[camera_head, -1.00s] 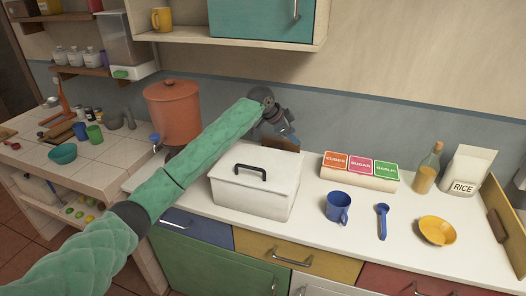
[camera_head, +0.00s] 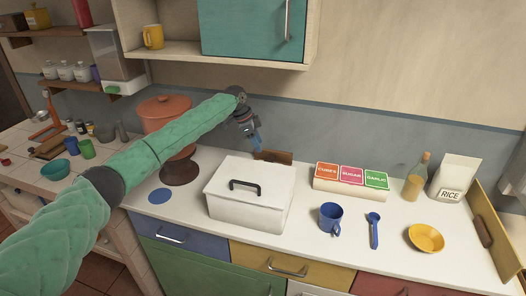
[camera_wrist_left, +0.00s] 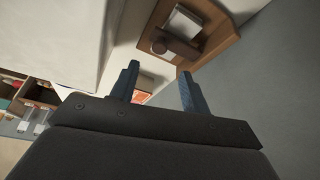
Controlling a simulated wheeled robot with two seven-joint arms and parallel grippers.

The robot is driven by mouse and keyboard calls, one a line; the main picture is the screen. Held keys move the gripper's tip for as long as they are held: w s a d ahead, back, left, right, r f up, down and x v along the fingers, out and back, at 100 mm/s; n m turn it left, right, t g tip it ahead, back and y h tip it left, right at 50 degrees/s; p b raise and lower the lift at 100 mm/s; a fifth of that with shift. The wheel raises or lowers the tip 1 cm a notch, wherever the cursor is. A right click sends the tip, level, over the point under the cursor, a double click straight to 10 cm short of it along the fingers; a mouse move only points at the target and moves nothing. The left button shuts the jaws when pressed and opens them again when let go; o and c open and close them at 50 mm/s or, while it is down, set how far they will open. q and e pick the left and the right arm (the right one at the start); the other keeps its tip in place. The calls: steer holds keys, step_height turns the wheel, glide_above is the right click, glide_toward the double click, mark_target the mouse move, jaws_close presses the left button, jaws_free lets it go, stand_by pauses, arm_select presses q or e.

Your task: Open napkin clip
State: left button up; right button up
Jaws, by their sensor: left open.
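A brown wooden napkin holder (camera_head: 278,156) stands behind the white lidded box, mostly hidden by it in the head view. In the left wrist view the wooden holder (camera_wrist_left: 222,42) carries white napkins (camera_wrist_left: 185,22) with a darker wooden bar (camera_wrist_left: 178,46) across their near end, which looks like the clip. My left gripper (camera_head: 258,147) hangs just left of the holder, behind the box, pointing down. In the left wrist view its two blue fingers (camera_wrist_left: 160,80) are apart with nothing held between them; the holder lies beyond them. My right gripper is not in view.
The white box (camera_head: 245,208) with a black handle stands in front of the holder. The grey wall (camera_wrist_left: 275,75) is close on the other side. A box of labelled packets (camera_head: 350,183) stands to the right. A teal cupboard (camera_head: 250,30) hangs above.

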mark_target(267, 160)
arm_select(q)
steer(key=shift+a+p+x, duration=0.2)
steer(key=shift+p+x, duration=1.5)
steer(key=shift+x, duration=2.15)
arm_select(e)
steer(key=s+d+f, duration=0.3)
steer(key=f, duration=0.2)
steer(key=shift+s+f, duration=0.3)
arm_select(q)
steer(key=shift+f, duration=0.1)
jaws_close()
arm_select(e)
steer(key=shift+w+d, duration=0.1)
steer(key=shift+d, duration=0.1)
